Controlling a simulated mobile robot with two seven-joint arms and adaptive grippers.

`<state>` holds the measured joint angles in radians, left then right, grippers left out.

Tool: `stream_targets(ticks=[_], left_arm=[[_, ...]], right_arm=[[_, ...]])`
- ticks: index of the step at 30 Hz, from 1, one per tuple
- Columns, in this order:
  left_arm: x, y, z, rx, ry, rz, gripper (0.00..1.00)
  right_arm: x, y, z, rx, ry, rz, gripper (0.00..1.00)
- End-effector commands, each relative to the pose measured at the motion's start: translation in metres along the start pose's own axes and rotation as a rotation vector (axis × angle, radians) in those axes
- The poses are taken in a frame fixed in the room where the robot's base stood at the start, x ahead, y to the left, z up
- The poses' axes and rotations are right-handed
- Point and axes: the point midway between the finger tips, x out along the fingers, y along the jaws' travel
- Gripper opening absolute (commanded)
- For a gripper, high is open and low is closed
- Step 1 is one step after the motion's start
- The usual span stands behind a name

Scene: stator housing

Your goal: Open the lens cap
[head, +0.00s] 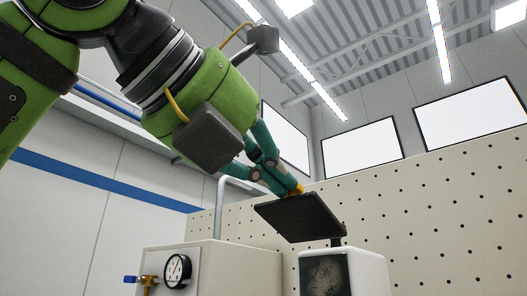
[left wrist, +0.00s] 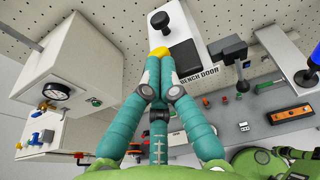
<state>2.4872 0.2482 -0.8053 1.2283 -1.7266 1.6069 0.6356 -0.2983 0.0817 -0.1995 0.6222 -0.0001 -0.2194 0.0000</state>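The lens cap (head: 300,217) is a dark flat flap, tilted up above a white housing (head: 368,272) with a dark, speckled lens face (head: 325,276). In the left wrist view, a dark panel that looks like the cap (left wrist: 187,57) lies just beyond my fingertips. My left gripper (head: 297,190) has its teal fingers together, with yellow at the tips, at the cap's upper edge. In the left wrist view the fingers of the left gripper (left wrist: 158,54) meet. I see nothing clearly held between them. Whether the tips touch the cap is unclear. My right gripper is not identifiable.
A cream box with a pressure gauge (head: 178,271) and a blue-handled valve stands left of the housing. A perforated panel (head: 440,195) rises behind.

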Motion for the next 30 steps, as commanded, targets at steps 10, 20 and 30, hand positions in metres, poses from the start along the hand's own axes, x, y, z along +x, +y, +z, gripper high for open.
stream_targets(ticks=[10, 20, 30], left_arm=[[0.0049, 0.0013, 0.0020, -0.002, 0.023, 0.003, 0.00], [0.0048, 0.0017, 0.0025, -0.004, 0.020, 0.003, 0.46], [0.0010, 0.0007, 0.0027, -0.002, 0.019, 0.001, 0.46]], right_arm=[[-0.0040, -0.0002, -0.0001, 0.000, 0.000, 0.000, 0.40], [-0.0041, -0.0017, 0.0011, 0.000, -0.003, -0.002, 0.40], [-0.0039, -0.0010, 0.0024, 0.000, -0.006, -0.002, 0.40]])
